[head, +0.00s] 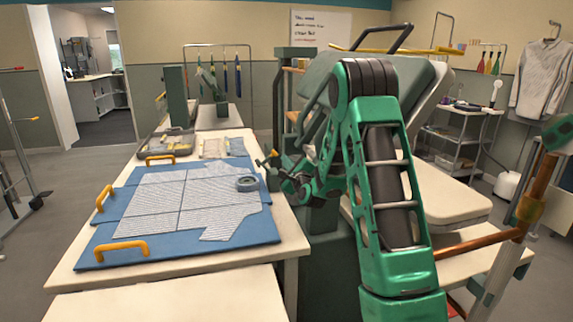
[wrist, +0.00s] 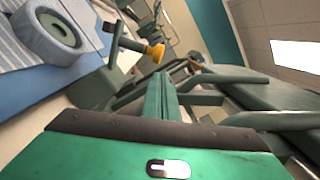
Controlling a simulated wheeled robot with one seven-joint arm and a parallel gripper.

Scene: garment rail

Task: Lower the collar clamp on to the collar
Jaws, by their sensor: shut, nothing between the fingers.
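My gripper (head: 287,181) is at the right edge of the table, low beside the press, partly hidden by my arm. In the wrist view its fingers (wrist: 165,94) are shut and empty. A dark green post with a yellow knob (wrist: 153,53) stands just beyond the fingertips, apart from them; it also shows in the head view (head: 268,159). The press has a tilted, raised grey-green padded upper part (head: 428,88) with a black handle above a pale padded surface (head: 455,190). I cannot tell which part is the collar clamp. I cannot make out the collar.
A blue board (head: 250,232) with yellow handles carries striped pale cloth (head: 160,205) and a grey ring (head: 247,184) on the table. A tray (head: 166,145) lies behind it. A copper-coloured bar (head: 480,243) is at the right.

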